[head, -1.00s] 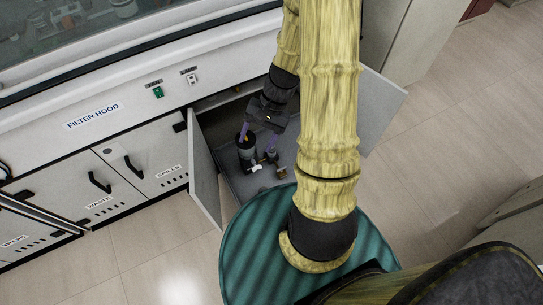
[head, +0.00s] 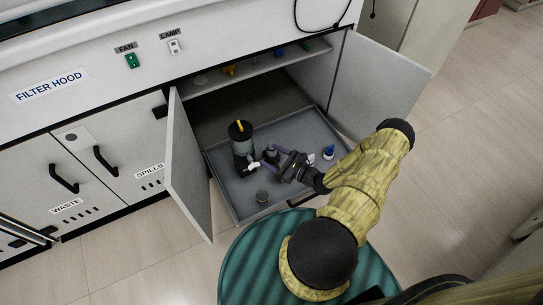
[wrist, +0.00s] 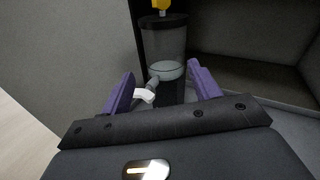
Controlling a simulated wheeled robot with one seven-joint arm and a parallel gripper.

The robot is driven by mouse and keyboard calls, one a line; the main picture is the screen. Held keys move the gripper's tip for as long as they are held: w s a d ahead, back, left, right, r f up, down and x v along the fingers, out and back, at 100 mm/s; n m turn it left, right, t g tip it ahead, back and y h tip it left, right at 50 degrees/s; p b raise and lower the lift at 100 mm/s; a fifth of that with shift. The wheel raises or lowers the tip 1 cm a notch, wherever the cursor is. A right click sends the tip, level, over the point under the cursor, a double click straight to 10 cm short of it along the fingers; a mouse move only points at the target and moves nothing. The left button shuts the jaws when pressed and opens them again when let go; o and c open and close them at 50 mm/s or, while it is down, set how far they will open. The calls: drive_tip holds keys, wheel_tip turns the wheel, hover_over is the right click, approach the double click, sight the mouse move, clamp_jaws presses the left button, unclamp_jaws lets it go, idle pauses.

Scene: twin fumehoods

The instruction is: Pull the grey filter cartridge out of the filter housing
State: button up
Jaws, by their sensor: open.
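The filter housing (head: 242,152) stands upright on the grey tray in the open cabinet, with a dark lid and a yellow piece on top. In the wrist view its clear body (wrist: 165,45) is ahead, with a pale layer low inside. I cannot clearly tell a separate grey cartridge. A white lever (head: 253,167) sits low on its right side; in the wrist view the lever (wrist: 145,95) and a short grey pipe (wrist: 153,80) show between the fingers. My gripper (head: 268,157) is open, low to the right of the housing, its purple fingers apart and holding nothing.
Open doors stand at left (head: 190,165) and right (head: 375,85). A shelf (head: 290,60) with small items is above.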

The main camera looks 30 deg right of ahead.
sight(271, 143)
drive_tip(key=d+f+m+t+h+b, duration=0.1)
drive_tip(key=d+f+m+h+b, duration=0.1)
drive_tip(key=f, duration=0.4)
drive_tip(key=s+d+f+m+t+h+b, duration=0.1)
drive_tip(key=d+f+m+h+b, duration=0.1)
drive_tip(key=d+f+m+h, duration=0.2)
wheel_tip(271, 143, down, 2)
drive_tip(key=shift+s+d+f+m+t+h, duration=0.15)
drive_tip(key=shift+f+m+t+h, duration=0.2)
drive_tip(key=shift+m+h, duration=0.65)
drive_tip(key=shift+r, duration=0.1)
drive_tip(key=w+b, duration=0.3)
drive_tip(key=w, duration=0.3)
drive_tip(key=w+b, duration=0.2)
drive_tip(key=w, duration=0.4)
drive_tip(key=shift+a+b, duration=0.2)
drive_tip(key=shift+b, duration=0.2)
drive_tip(key=shift+w, duration=0.15)
